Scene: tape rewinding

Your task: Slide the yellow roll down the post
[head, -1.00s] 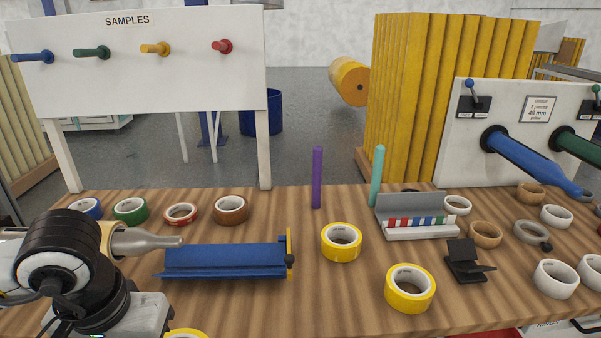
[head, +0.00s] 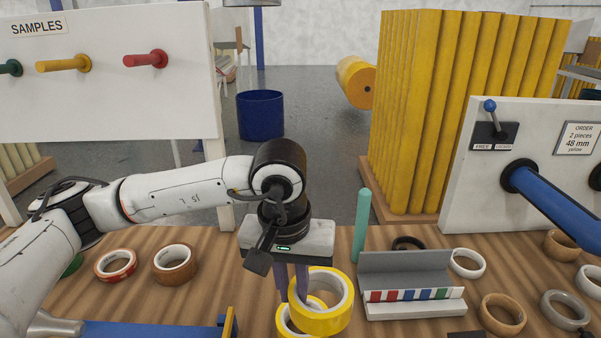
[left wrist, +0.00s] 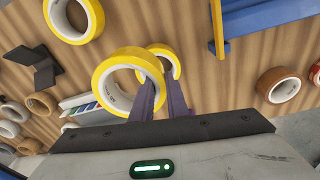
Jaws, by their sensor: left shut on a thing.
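A yellow roll (head: 324,305) is held by its wall between the fingers of my left gripper (head: 291,279), which is shut on it and points down. It also shows in the left wrist view (left wrist: 116,87), with one finger inside its hole. It hangs tilted above a second yellow roll (head: 285,323), partly covering it; that roll lies on the table. A third yellow roll (left wrist: 73,18) lies apart in the left wrist view. A teal post (head: 362,226) stands upright right of my gripper, apart from the held roll. I cannot make out the purple post; my gripper may hide it. My right gripper is not in view.
A grey rack with coloured strips (head: 417,310) stands right of the held roll. A blue holder (head: 150,330) is at the lower left. Brown (head: 175,263) and red (head: 115,265) rolls lie left. Several tan and grey rolls lie right, below a blue spindle (head: 555,205).

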